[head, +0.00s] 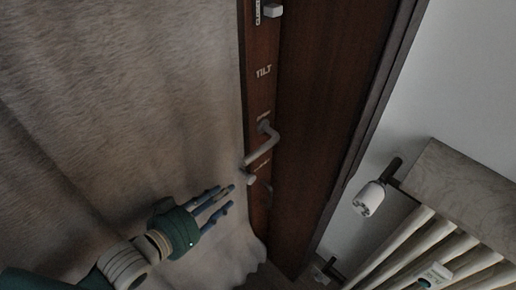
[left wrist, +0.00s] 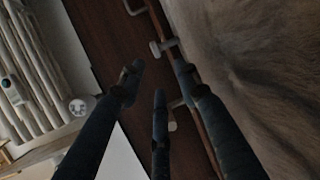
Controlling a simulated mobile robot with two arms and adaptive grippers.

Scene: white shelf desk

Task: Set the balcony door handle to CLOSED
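The balcony door handle (head: 271,142) is a grey lever on the dark brown door edge (head: 262,95) in the head view. The word TILT stands above the handle, and a partly cut-off label that seems to read CLOSED is near the top edge. My left gripper (head: 222,198) is below and left of the handle, fingers spread, empty and apart from it. In the left wrist view its fingers (left wrist: 158,88) also stand apart, with grey door fittings (left wrist: 160,47) beyond them.
A beige curtain (head: 120,90) hangs left of the door, close to my left gripper. At the right are a white radiator (head: 405,250) under a stone-like sill (head: 462,190), and a white thermostat valve (head: 369,198). The door panel (head: 325,100) is bare.

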